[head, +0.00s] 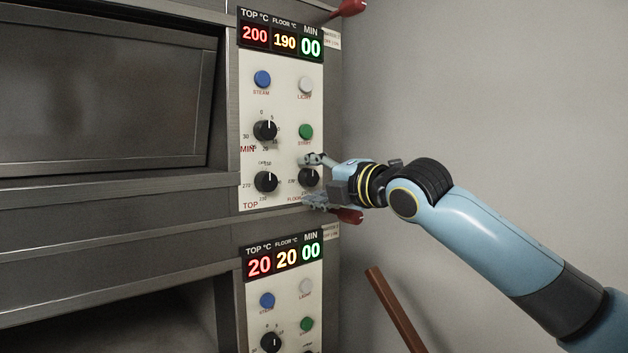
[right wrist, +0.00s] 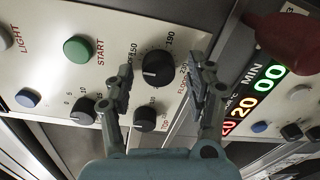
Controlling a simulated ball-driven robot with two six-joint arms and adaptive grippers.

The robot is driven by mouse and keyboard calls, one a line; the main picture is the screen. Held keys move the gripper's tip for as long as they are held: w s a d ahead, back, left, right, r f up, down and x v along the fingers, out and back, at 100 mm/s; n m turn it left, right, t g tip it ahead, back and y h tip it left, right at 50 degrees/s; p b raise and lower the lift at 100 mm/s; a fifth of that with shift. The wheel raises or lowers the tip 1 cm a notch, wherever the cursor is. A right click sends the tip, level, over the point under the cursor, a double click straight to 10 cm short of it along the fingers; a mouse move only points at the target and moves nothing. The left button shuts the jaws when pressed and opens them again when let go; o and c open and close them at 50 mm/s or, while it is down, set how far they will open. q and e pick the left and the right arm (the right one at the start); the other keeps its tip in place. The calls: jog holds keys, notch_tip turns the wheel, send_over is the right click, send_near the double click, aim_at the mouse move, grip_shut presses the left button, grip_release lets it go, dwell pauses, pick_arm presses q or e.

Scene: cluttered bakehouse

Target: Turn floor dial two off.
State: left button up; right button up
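The upper oven panel (head: 284,105) shows 200 for top, 190 for floor and 00 for minutes. Its black floor dial (head: 308,176) is at the panel's lower right, and it also shows in the right wrist view (right wrist: 158,68) with its white mark pointing left. My right gripper (head: 309,181) is open around this dial, one finger above and one below in the head view. In the right wrist view the fingers (right wrist: 159,78) stand either side of the dial with visible gaps. Whether the fingertips reach past its face, I cannot tell. My left gripper is not in view.
The top dial (head: 265,181) is close to the left, and the green start button (head: 305,131) is above. A red handle or knob (head: 346,215) is just below my gripper. The lower panel (head: 284,300) reads 20, 20, 00. Bare wall (head: 480,90) lies right.

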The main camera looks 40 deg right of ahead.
jog(key=shift+s, duration=0.15)
jog(key=s, duration=0.7)
jog(key=shift+d+r, duration=0.15)
jog(key=shift+d, duration=0.1)
jog(key=shift+s, duration=0.1)
dwell(0.4)
